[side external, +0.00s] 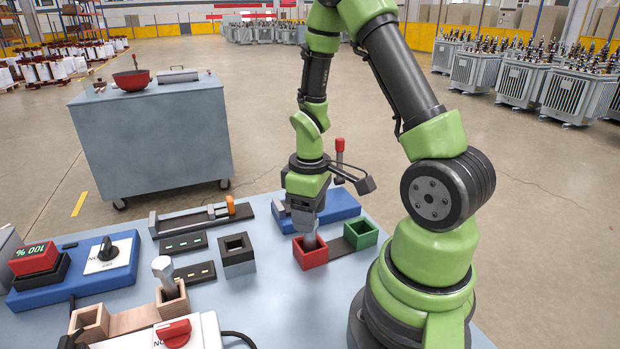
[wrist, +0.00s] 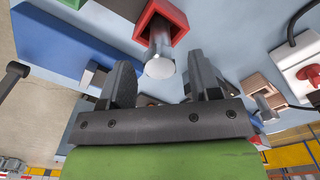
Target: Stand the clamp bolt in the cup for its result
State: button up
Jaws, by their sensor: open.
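A grey metal bolt (side external: 310,241) stands in the red cup (side external: 311,258), the left one of a red and green pair. In the wrist view, its round head (wrist: 160,67) and shank rise out of the red cup (wrist: 180,18). My gripper (side external: 308,216) is right above the red cup, pointing down. In the wrist view, my gripper (wrist: 161,72) is open, with one finger on each side of the bolt and gaps between. The green cup (side external: 361,237) looks empty. A second bolt (side external: 164,273) stands slightly tilted in a wooden cup (side external: 172,300). I cannot tell which is the clamp bolt.
A dark square cup (side external: 237,252) stands left of the red cup. A blue block with a red-topped lever (side external: 340,158) is behind my gripper.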

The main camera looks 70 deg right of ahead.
notch_tip(320, 180, up, 10)
jog(key=s+a+r+m+t+y, duration=0.1)
jog(key=s+a+r+m+t, duration=0.1)
jog(key=a+r, duration=0.4)
jog(key=s+a+r+m+t+y, duration=0.1)
jog(key=s+a+r+m+t, duration=0.1)
jog(key=s+a+r+t, duration=0.2)
jog(key=a+r+t, duration=0.1)
jog(key=a+r, duration=0.1)
jog(key=a, duration=0.1)
jog(key=shift+a+m, duration=0.3)
